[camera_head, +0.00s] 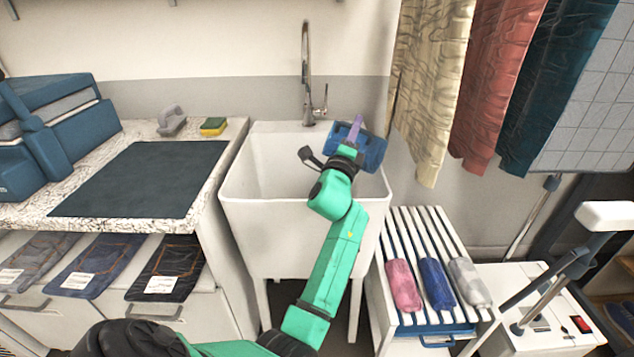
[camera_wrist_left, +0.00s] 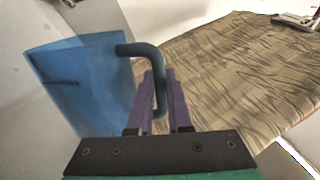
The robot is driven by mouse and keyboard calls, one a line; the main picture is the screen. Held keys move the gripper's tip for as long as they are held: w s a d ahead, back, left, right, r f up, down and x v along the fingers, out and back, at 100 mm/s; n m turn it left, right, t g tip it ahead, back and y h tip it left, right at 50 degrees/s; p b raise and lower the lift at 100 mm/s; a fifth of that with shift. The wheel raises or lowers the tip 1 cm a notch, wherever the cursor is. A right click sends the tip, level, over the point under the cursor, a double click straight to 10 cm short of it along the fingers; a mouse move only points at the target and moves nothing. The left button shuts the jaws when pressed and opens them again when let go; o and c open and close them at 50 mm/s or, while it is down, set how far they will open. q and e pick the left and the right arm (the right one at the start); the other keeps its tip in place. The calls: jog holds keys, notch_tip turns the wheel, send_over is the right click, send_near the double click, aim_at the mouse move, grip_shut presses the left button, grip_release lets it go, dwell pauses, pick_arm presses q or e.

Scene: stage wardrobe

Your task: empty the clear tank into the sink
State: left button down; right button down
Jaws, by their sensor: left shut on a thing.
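The white sink (camera_head: 240,190) stands against the back wall with a tall chrome tap (camera_head: 306,70) behind its basin. The clear tank, blue and see-through (camera_head: 373,152), is held over the right part of the sink. In the left wrist view the tank (camera_wrist_left: 75,85) hangs at the left, tilted in the picture. My left gripper (camera_head: 354,131) is shut on the tank's dark handle (camera_wrist_left: 150,52), with the purple fingers (camera_wrist_left: 160,105) on either side of it. I cannot tell whether liquid is inside or flowing out. My right gripper is not in view.
Left of the sink is a speckled counter with a dark mat (camera_head: 140,180), a sponge (camera_head: 213,126) and a blue case (camera_head: 70,130). Hanging cloths (camera_head: 432,90) are close to the right of the tank. A slatted rack (camera_head: 400,235) with rolled cloths stands right of the sink.

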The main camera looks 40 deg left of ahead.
aim_at(341, 137)
pick_arm(q)
jog(key=shift+s+a+f+n+y+b, duration=0.25)
jog(key=shift+a+f+n+y+b, duration=0.15)
jog(key=shift+a+n, duration=0.2)
jog(key=shift+w, duration=0.1)
jog(key=shift+w+f+n, duration=0.2)
jog(key=shift+w+n, duration=0.1)
dwell(0.3)
jog(key=shift+s+a+f+n+y+b, duration=0.2)
jog(key=shift+a+n+y+b, duration=0.2)
jog(key=shift+n, duration=0.25)
jog(key=shift+s+a+f+n+y+b, duration=0.15)
jog(key=shift+a+n+y+b, duration=0.1)
jog(key=shift+n+y+b, duration=0.3)
dwell(1.1)
jog(key=shift+a+f, duration=0.1)
jog(key=shift+a+f+n+b, duration=0.1)
jog(key=shift+f+n+b, duration=0.1)
jog(key=shift+n+b, duration=0.15)
jog(key=shift+a+f, duration=0.1)
jog(key=shift+f+n, duration=0.1)
jog(key=shift+n, duration=0.15)
jog(key=shift+s+a+f+g+y+b, duration=0.1)
jog(key=shift+a+f+g+y+b, duration=0.05)
jog(key=shift+g+y+b, duration=0.15)
